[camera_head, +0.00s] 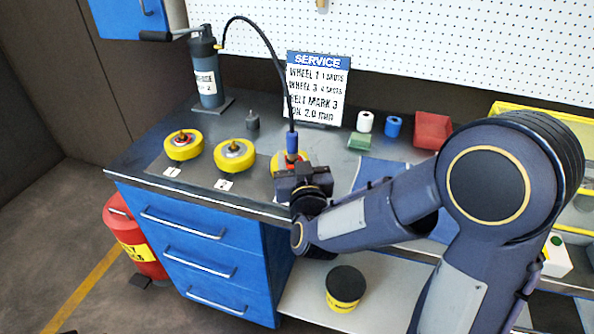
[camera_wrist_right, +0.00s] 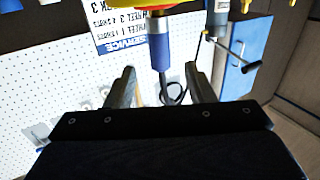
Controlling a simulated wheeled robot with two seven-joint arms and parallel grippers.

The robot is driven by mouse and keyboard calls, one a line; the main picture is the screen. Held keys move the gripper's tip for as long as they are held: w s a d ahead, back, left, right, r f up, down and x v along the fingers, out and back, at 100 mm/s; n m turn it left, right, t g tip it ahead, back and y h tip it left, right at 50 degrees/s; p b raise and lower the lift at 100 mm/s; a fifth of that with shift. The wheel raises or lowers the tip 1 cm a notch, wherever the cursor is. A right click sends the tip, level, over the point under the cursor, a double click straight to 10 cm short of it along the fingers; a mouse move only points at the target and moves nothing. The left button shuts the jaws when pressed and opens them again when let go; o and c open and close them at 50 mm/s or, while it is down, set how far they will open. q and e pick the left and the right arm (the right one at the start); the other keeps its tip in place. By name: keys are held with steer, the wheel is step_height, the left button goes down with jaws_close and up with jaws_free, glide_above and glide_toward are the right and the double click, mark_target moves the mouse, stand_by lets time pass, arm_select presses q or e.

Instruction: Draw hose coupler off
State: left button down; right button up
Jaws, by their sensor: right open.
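The hose coupler (camera_head: 291,143) is a blue sleeve at the end of a black hose (camera_head: 272,55), standing upright over the third yellow wheel (camera_head: 275,160). In the right wrist view, which is upside down, the coupler (camera_wrist_right: 161,53) meets the yellow and red wheel (camera_wrist_right: 140,4) at the top edge. My right gripper (camera_head: 292,170) is close in front of the coupler and partly hides the wheel. In the wrist view its two fingers (camera_wrist_right: 161,80) are apart, with the coupler showing between them; nothing is gripped. My left gripper is not in view.
A grey grease pump (camera_head: 206,75) stands at the back left, feeding the hose. Two more yellow wheels (camera_head: 183,145) (camera_head: 234,155) sit to the left. A service sign (camera_head: 318,88) stands behind the coupler.

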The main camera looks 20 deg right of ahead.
mark_target(292, 132)
steer(key=w, duration=0.4)
steer(key=w+d, duration=0.1)
steer(key=w, duration=0.2)
steer(key=shift+p, duration=0.4)
steer(key=shift+c, duration=0.3)
jaws_close()
steer(key=shift+r+p, duration=1.4)
steer(key=shift+r, duration=0.7)
